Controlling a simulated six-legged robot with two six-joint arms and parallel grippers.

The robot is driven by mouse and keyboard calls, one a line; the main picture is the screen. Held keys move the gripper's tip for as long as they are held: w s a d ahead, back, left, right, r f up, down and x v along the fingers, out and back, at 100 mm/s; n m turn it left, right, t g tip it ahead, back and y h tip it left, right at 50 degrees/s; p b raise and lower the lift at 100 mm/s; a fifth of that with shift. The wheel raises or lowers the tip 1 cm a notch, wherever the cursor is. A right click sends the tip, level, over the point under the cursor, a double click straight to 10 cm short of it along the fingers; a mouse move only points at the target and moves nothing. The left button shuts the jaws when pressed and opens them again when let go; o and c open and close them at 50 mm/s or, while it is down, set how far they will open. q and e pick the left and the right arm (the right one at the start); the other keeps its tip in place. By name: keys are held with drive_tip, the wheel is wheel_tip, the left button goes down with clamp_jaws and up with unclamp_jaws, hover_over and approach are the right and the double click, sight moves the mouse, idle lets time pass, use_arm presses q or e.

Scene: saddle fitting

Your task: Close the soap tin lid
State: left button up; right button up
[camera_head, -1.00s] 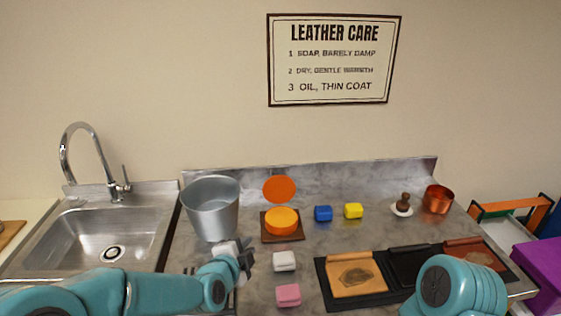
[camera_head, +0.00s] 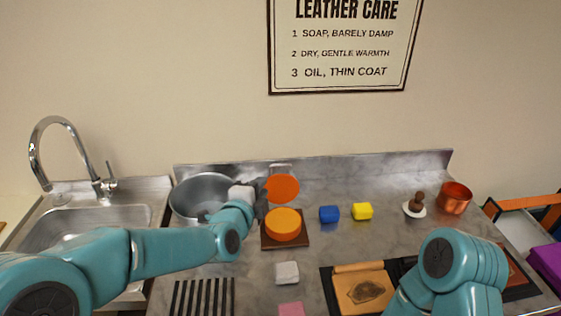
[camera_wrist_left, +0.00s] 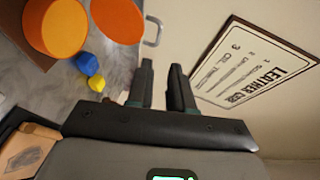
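The soap tin (camera_head: 283,224) is a round orange-yellow tin on a small brown board (camera_head: 271,241), in the middle of the counter. Its darker orange lid (camera_head: 282,188) stands raised at the tin's back edge. Tin (camera_wrist_left: 55,25) and lid (camera_wrist_left: 118,18) also show at the upper left of the left wrist view. My left gripper (camera_head: 264,191) is just left of the lid in the head view. In the left wrist view the gripper (camera_wrist_left: 161,82) has its fingers a little apart with nothing between them. My right gripper is out of frame; only its arm shows.
A metal pot (camera_head: 192,194) stands left of my left gripper. Blue (camera_head: 329,214) and yellow (camera_head: 362,211) blocks are right of the tin. A white block (camera_head: 287,273) and leather samples (camera_head: 362,291) lie in front. The counter's backsplash (camera_head: 350,168) rises behind.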

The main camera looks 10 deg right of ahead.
sight(279, 165)
use_arm(q)
drive_tip(key=shift+p+x, duration=2.2)
drive_tip(key=shift+x, duration=5.8)
drive_tip(key=shift+s+f, duration=0.1)
drive_tip(key=shift+f, duration=0.05)
clamp_jaws()
